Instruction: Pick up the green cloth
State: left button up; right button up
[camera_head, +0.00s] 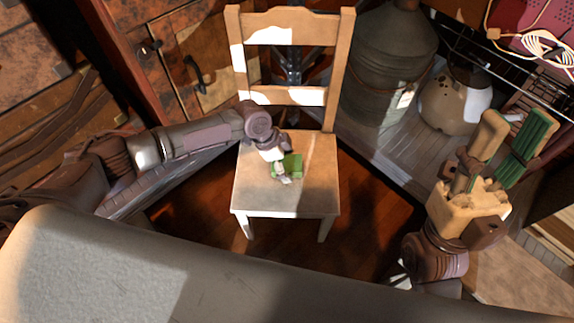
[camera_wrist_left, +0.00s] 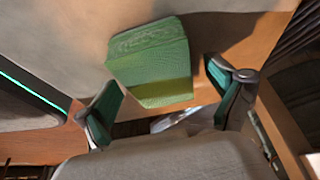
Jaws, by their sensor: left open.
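The green cloth (camera_head: 291,163) lies on the seat of the wooden chair (camera_head: 262,190). In the left wrist view the cloth (camera_wrist_left: 150,55) looks like a folded, block-like bundle with a patterned face. My left gripper (camera_wrist_left: 165,92) is open, with one dark green-padded finger on each side of the cloth's near end. The fingers do not visibly touch it. In the head view my left gripper (camera_head: 284,160) is over the seat by the cloth, and its wrist hides part of it. My right gripper (camera_head: 511,132) is raised at the right, open and empty, away from the chair.
The chair's backrest (camera_head: 290,95) rises behind the cloth. A large grey metal can (camera_head: 385,65) and a round pale pot (camera_head: 455,98) stand to the right. A wooden cabinet (camera_head: 190,65) is at the back left. The front of the seat is mostly bare.

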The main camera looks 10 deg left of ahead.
pick_arm(q)
jog(key=c, duration=1.2)
jog(key=shift+r, duration=0.15)
jog(key=shift+c, duration=0.2)
